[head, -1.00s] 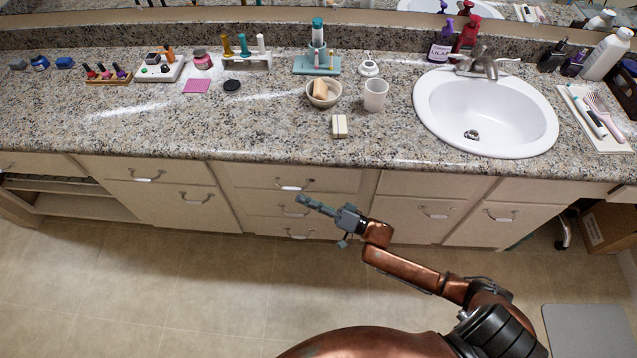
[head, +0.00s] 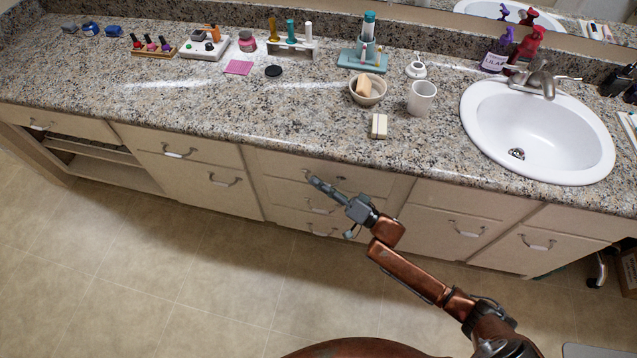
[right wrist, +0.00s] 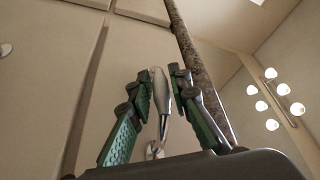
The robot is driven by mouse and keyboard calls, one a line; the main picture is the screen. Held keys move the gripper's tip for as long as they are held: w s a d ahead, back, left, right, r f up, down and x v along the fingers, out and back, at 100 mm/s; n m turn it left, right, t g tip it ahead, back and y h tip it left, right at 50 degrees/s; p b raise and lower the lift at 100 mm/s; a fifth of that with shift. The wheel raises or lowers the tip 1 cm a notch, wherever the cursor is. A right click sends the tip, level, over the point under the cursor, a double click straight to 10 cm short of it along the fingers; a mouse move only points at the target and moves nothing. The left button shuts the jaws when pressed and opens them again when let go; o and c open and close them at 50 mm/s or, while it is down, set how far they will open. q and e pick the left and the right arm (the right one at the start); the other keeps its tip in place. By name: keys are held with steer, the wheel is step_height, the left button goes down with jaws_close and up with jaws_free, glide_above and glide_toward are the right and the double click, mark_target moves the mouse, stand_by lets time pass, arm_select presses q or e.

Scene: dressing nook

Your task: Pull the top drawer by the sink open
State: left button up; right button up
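The top drawer (head: 285,163) heads a stack of drawers left of the sink (head: 540,130). It looks closed, its front in line with its neighbours. My right gripper (head: 314,183) is at this drawer's front and covers its handle in the head view. In the right wrist view, the metal handle (right wrist: 160,105) stands between the two green-padded fingers (right wrist: 160,76). My left gripper is in neither view.
Lower drawers with handles (head: 318,209) sit beneath. The granite counter (head: 290,115) overhangs just above; it holds a bowl (head: 367,92), a white cup (head: 421,98) and a soap-like block (head: 379,126) near its edge. The tiled floor (head: 190,285) in front is clear.

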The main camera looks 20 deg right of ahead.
steer(key=shift+c, duration=0.7)
jaws_close()
steer(key=shift+s, duration=0.1)
